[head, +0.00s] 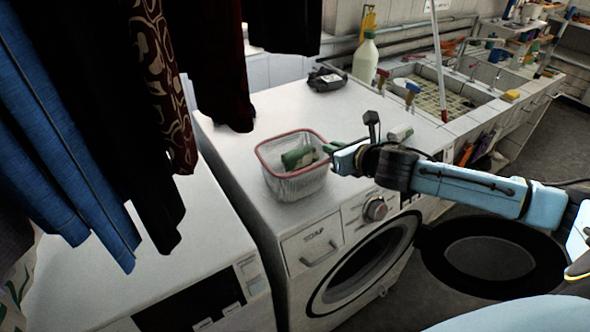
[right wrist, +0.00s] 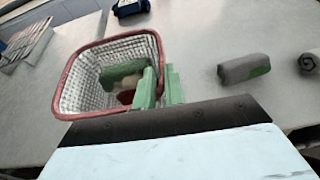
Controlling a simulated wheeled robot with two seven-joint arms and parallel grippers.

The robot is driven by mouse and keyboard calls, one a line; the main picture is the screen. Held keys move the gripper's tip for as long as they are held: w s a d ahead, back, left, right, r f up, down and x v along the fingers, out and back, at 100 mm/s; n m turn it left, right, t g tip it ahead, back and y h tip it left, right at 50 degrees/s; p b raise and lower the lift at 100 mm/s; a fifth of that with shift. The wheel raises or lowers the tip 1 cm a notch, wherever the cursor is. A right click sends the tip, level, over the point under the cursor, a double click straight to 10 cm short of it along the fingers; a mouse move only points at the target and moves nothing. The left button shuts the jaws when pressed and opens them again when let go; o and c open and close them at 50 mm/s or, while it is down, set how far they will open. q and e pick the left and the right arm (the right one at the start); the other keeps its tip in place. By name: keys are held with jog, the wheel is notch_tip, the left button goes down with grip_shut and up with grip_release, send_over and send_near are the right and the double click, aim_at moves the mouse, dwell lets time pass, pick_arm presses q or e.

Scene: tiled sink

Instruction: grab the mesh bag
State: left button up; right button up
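The mesh bag is an open, basket-like container with silvery mesh walls and a red rim (head: 292,186), standing on the white washing machine. It also shows in the right wrist view (right wrist: 78,75). Green and pale items lie inside it. My right gripper (head: 329,149) is at the bag's right-hand rim. In the right wrist view its two green fingers (right wrist: 160,88) stand close together, one inside the bag and one outside, with the rim between them. They look shut on the rim. My left gripper is not in view.
The washing machine (head: 240,150) has its round door (head: 490,256) open at the front. Dark small rolls (right wrist: 244,69) lie right of the bag. A black object (head: 327,79) and a bottle (head: 366,60) stand behind. Clothes (head: 60,130) hang at the left. A tiled sink (head: 440,98) is at the right.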

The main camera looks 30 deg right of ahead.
jog(key=shift+x, duration=1.65)
jog(key=shift+f, duration=0.1)
jog(key=shift+s, duration=0.1)
grip_shut()
jog(key=shift+p, duration=0.3)
